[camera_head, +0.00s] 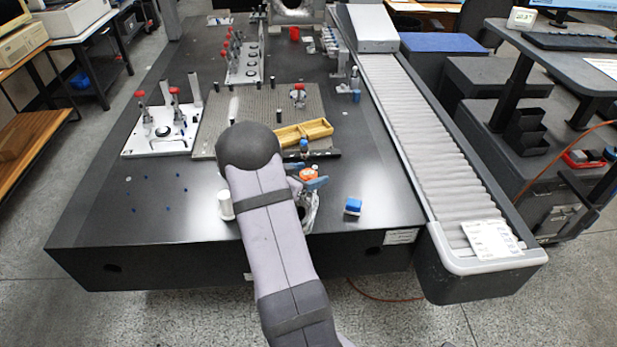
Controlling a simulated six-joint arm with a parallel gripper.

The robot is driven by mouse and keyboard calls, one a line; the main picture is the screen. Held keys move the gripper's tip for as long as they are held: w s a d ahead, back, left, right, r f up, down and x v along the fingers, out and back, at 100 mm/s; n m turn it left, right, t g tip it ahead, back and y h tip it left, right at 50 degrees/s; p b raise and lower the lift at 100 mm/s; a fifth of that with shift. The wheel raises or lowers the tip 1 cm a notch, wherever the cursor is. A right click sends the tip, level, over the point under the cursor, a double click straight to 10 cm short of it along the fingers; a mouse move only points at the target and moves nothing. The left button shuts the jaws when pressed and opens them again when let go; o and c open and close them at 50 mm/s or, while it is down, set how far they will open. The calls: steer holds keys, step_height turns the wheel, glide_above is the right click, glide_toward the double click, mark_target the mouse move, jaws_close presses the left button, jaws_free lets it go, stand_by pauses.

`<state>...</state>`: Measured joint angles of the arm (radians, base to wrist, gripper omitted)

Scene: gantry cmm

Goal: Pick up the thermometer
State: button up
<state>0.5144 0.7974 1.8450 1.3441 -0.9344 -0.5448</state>
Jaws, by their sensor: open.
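A small white box with a grey digital display, which looks like the thermometer (521,18), stands upright on the raised grey desk at the top right. It is beside a dark keyboard and left of a monitor. My arm rises from the bottom middle, far from it. I cannot make out my gripper; it seems hidden behind my arm. Some silver metal shows at the arm's right edge, but I cannot tell whether it is part of my gripper. Nothing touches the thermometer.
The keyboard (570,41) lies right of the thermometer. A roller conveyor (425,130) lies between the black table (375,200) and the desk side. The table's right front is mostly clear.

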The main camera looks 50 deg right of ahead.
mark_target(309, 174)
steer(key=c, duration=1.3)
steer(key=shift+o, duration=0.2)
step_height(309, 174, up, 10)
steer(key=shift+f, duration=0.1)
